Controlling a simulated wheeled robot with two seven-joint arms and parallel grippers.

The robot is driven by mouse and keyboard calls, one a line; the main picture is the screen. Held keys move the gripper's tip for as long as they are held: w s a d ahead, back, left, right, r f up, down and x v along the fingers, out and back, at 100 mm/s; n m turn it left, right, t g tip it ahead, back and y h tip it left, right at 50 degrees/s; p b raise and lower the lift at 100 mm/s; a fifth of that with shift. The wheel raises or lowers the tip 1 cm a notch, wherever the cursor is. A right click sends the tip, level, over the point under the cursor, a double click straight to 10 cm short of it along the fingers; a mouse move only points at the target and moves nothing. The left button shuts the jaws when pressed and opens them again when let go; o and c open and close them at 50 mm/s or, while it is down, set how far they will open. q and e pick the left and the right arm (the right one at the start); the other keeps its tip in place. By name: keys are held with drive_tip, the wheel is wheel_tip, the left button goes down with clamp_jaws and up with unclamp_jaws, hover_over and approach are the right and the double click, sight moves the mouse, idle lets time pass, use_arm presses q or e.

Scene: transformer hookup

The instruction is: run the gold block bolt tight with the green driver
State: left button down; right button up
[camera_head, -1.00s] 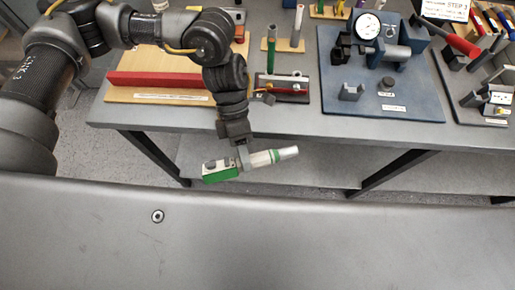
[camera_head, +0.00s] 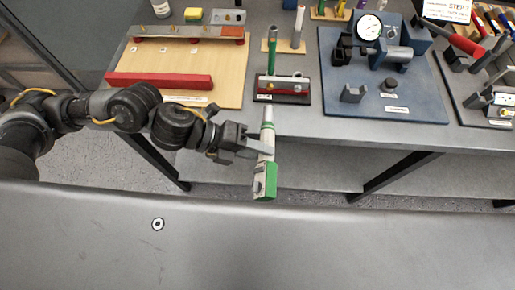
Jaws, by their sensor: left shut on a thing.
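The green driver (camera_head: 265,178), white with a green end and a pale nose, is in my left gripper (camera_head: 262,147). The gripper is shut around its body. The driver hangs in front of the table's front edge, its nose pointing away from me towards the small dark terminal base (camera_head: 262,98). This base carries a red and grey block (camera_head: 283,86) with small bright spots on top. My right gripper is not in view.
A wooden board (camera_head: 228,70) with a red bar (camera_head: 160,80) lies left of the base. A holder (camera_head: 268,46) with a green and a pale rod stands behind. A blue plate (camera_head: 420,110) with a dial gauge (camera_head: 369,27) is on the right.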

sight(261, 138)
use_arm(q)
drive_tip(key=shift+w+r, duration=0.1)
drive_tip(key=shift+w+b, duration=0.35)
drive_tip(key=shift+w, duration=2.2)
drive_tip(key=shift+w, duration=0.85)
drive_tip(key=shift+w+b, duration=0.3)
drive_tip(key=shift+b, duration=0.05)
idle(0.4)
drive_tip(key=shift+w, duration=0.3)
idle(1.2)
drive_tip(key=shift+s, duration=0.15)
drive_tip(key=shift+s+p, duration=0.3)
drive_tip(key=shift+s, duration=1.85)
